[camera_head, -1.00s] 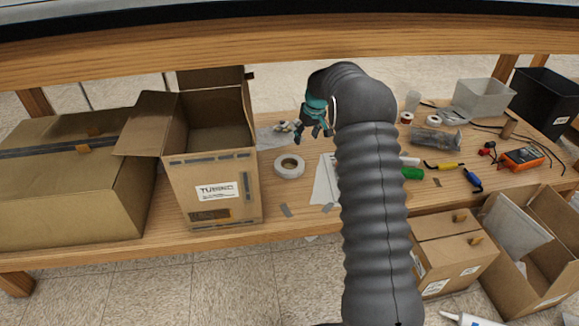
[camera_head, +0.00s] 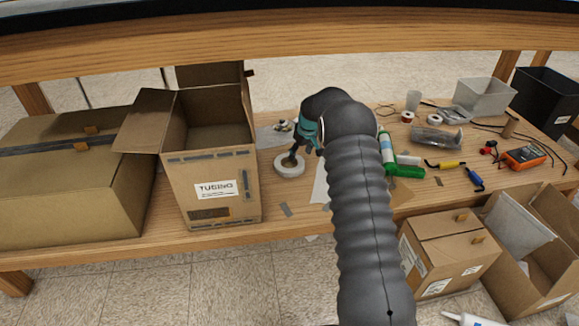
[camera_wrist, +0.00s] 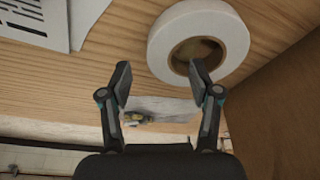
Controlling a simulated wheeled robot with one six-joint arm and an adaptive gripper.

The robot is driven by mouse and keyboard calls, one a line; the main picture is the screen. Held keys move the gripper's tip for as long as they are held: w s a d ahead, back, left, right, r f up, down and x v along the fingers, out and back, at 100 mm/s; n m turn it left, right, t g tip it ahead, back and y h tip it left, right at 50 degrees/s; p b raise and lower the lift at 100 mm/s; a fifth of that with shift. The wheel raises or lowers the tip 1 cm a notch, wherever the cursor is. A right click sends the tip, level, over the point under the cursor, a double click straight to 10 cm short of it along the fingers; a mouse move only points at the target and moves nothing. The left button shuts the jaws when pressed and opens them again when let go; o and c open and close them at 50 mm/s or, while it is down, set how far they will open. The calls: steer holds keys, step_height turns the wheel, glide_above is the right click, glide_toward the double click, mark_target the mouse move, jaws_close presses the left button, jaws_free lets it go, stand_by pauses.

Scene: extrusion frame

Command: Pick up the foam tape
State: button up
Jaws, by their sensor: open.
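The foam tape (camera_head: 287,170) is a white ring-shaped roll lying flat on the wooden table, just right of the open cardboard box. It also shows large in the wrist view (camera_wrist: 163,47), at upper right, with its dark-edged core hole facing me. My gripper (camera_head: 294,158) is over the roll in the head view and covers part of it. In the wrist view my gripper (camera_wrist: 160,75) has its two fingers apart with nothing between them.
The tall open cardboard box (camera_head: 216,185) stands close left of the roll; its wall (camera_wrist: 285,115) fills the right of the wrist view. White paper (camera_wrist: 35,20) lies on the other side. Small parts (camera_head: 284,126) lie behind the roll. A green-and-white tube (camera_head: 388,150) is to the right.

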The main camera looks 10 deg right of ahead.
mark_target(299, 158)
steer(key=x, duration=0.3)
jaws_close()
stand_by(0.3)
